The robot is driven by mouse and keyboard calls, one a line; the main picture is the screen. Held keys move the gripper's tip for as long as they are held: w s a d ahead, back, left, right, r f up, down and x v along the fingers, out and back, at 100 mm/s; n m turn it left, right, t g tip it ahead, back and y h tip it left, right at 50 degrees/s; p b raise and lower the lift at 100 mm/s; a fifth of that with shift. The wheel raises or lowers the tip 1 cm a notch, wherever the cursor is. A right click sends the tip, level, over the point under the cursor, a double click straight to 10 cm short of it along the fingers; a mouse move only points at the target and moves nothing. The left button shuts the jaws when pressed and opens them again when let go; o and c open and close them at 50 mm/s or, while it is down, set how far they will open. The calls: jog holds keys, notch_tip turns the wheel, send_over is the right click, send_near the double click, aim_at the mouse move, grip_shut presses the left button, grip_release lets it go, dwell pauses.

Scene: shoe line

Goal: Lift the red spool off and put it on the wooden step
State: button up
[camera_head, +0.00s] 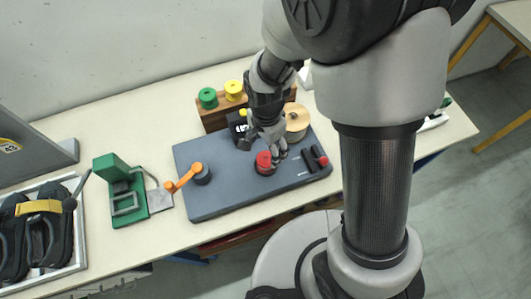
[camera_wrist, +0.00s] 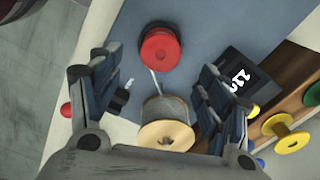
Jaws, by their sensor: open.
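The red spool (camera_head: 264,161) sits near the front of the grey board (camera_head: 215,203), on a dark base. In the wrist view the red spool (camera_wrist: 160,47) lies ahead of my fingertips, with a pale strand leading from it toward a large tan spool (camera_wrist: 166,132). My gripper (camera_head: 268,143) is open, just above and behind the red spool; its spread fingers (camera_wrist: 157,85) hold nothing. The wooden step (camera_head: 213,119) stands behind the board, bearing a green spool (camera_head: 208,97) and a yellow spool (camera_head: 233,88). My arm hides part of the step's right side.
A black display unit (camera_head: 237,124) stands before the step. An orange crank (camera_head: 183,178) is on the board's left, and a black part with a red knob (camera_head: 322,161) on its right. A green press (camera_head: 121,190) and a shoe tray (camera_head: 74,264) lie farther left.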

aim_at(267, 158)
notch_tip(267, 158, down, 9)
jog(key=shift+w+d+r+b, duration=0.1)
jog(key=shift+r+b, duration=0.1)
jog(key=shift+b, duration=0.9)
jog(key=shift+c, duration=0.3)
jog(key=c, duration=1.2)
jog(key=shift+r, duration=0.1)
